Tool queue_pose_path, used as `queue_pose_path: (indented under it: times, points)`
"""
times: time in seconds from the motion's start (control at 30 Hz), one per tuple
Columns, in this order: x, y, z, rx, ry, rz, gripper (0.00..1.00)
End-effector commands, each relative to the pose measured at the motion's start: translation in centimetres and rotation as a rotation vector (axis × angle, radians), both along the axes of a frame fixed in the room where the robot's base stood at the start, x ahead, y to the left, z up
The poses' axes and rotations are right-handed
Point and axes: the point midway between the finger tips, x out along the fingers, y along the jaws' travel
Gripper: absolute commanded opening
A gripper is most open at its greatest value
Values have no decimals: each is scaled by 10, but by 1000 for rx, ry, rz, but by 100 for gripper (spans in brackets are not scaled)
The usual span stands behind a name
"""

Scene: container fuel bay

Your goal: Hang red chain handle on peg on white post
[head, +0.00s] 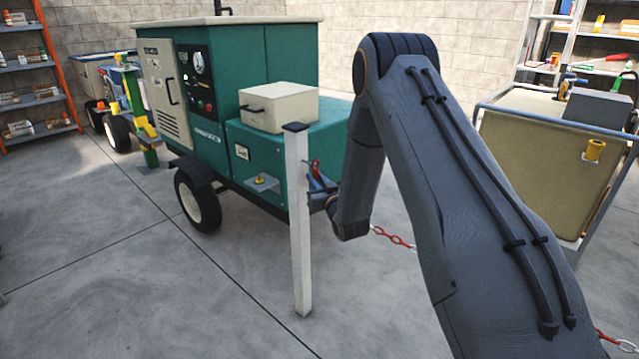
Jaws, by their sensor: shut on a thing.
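The white post (300,235) stands upright on the floor near the middle of the head view, with a dark cap on top. The peg on it cannot be made out. Whether the handle touches the post or a peg cannot be told. A red and white chain (393,238) shows low behind my arm and again at the lower right.
A green generator trailer (270,62) with a cream box (278,107) on it stands close behind the post. A beige wheeled tank (540,150) is at right. An orange-framed shelf (62,75) is far left. Floor at front left is clear.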

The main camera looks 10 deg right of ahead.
Motion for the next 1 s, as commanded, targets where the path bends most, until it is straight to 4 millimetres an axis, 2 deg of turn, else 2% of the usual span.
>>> queue_pose_path:
  times: [0.5, 1.0]
  points:
    - [19, 14, -8, 0, 0, 1, 0]
    - [22, 19, -11, -2, 2, 6, 0]
